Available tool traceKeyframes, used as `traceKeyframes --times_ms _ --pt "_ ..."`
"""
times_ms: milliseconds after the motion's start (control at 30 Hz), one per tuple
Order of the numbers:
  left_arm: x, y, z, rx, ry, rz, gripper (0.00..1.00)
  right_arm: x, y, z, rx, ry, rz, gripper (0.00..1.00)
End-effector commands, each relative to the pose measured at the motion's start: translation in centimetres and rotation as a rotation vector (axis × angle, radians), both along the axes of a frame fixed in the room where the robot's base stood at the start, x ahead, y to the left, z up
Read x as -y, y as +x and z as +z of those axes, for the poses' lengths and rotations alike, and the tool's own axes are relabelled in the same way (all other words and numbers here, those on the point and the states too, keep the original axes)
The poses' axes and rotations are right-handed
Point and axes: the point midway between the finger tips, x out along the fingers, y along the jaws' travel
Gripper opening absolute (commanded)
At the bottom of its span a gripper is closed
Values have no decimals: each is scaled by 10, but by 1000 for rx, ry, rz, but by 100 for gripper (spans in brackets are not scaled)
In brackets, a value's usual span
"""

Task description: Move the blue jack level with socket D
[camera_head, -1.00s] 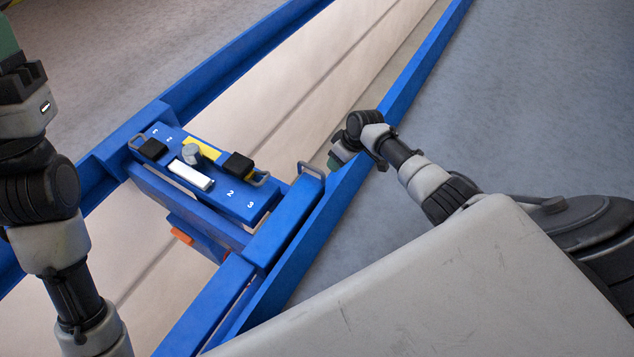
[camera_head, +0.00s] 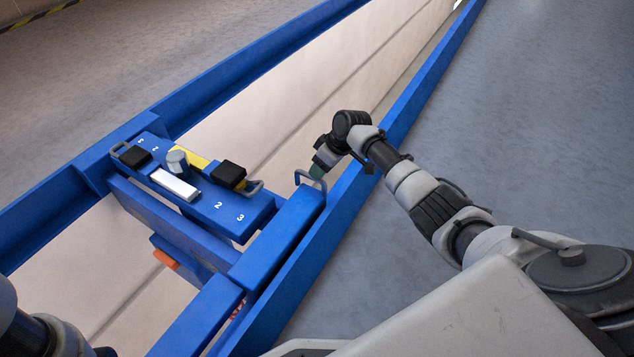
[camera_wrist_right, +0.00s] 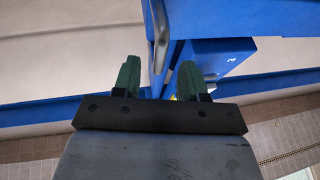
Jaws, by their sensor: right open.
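The blue jack (camera_head: 232,205) spans the two blue rails. Its top carries black blocks, a grey knob (camera_head: 177,162), a white bar, a yellow strip and the numbers 2 and 3. A grey loop handle (camera_head: 311,176) stands on its near end by the right rail. My right gripper (camera_head: 317,172), with green fingers, is beside this handle. In the right wrist view my fingers (camera_wrist_right: 158,82) are open, with a grey bar just beyond the gap; I cannot tell whether they touch it. I see no label for socket D. My left gripper is out of the head view.
The near blue rail (camera_head: 400,115) runs beside my right arm, and the far blue rail (camera_head: 250,70) runs parallel to it. Pale panels (camera_head: 290,90) lie between them. An orange part (camera_head: 166,260) shows under the jack. Grey floor right of the near rail is clear.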

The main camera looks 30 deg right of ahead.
Motion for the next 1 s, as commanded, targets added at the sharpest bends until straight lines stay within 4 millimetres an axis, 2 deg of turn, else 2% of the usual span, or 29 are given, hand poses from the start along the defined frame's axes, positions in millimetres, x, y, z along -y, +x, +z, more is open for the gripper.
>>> traceKeyframes --times_ms 33,200,567,833,1000 --pt "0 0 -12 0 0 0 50 -3 2 -13 0 1 0 42" --pt "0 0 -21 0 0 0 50 -9 6 -23 1 0 0 42" --pt "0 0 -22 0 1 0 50 -10 7 -25 0 0 0 42" --pt "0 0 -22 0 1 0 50 -10 7 -25 1 0 0 1" --pt "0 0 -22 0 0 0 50 -10 7 -25 1 0 0 0"
